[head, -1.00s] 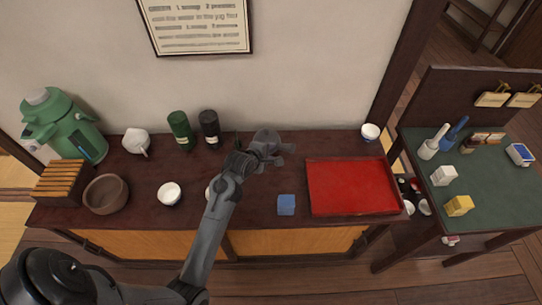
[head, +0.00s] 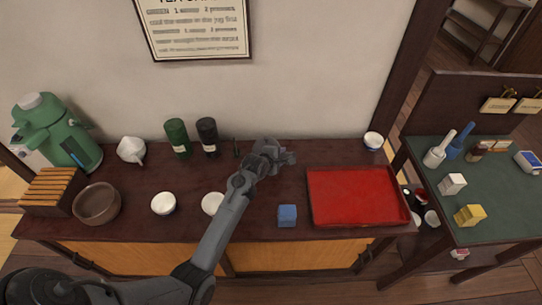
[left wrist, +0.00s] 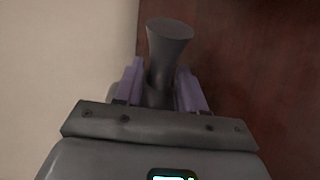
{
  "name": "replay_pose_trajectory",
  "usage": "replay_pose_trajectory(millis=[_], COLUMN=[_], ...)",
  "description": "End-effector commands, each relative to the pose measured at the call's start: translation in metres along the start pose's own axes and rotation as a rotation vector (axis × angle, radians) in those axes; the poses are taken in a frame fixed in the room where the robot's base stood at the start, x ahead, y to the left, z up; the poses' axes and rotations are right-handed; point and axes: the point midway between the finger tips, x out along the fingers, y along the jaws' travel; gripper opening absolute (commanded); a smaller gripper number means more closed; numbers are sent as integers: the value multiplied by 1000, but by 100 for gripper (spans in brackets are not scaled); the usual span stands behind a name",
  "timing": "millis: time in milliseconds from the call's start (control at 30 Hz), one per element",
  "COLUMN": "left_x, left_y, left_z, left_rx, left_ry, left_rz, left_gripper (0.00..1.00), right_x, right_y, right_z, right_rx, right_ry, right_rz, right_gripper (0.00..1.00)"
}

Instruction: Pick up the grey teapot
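The grey teapot's flared dark grey handle (left wrist: 166,45) shows in the left wrist view, standing up between the fingers. My left gripper (left wrist: 160,85) has a purple finger on each side, drawn in close around the handle; it looks shut on it. The lower handle and pot body are hidden behind the gripper. In the head view, my left gripper (head: 275,157) is low over the back of the dark table, left of the red tray. The grey pot cannot be told clearly from the grey gripper there. My right gripper is not in view.
The red tray (head: 355,192) lies right and a blue block (head: 287,215) in front. White bowls (head: 163,203) (head: 212,203), a brown bowl (head: 97,203), a white pot (head: 131,149) and green (head: 177,138) and black (head: 207,136) canisters are left. The wall is close behind.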

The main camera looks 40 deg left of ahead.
Motion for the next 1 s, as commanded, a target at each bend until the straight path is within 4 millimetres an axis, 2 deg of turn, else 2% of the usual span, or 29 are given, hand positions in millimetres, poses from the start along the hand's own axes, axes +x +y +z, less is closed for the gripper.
replay_pose_trajectory(millis=[33,167,467,700,733,1000], left_x=[8,17,19,19,19,18], left_y=[-1,0,0,0,0,2], left_z=[-1,-1,0,-1,-1,0], left_rx=[1,0,0,0,0,1], left_ry=[0,1,1,1,1,0], left_rz=[1,0,1,0,0,4], left_gripper=[40,40,40,3,0,0], right_x=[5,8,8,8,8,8], right_y=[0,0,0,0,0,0], right_z=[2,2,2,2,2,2], right_rx=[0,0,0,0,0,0], right_ry=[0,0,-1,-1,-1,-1], right_rz=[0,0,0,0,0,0], right_gripper=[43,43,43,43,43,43])
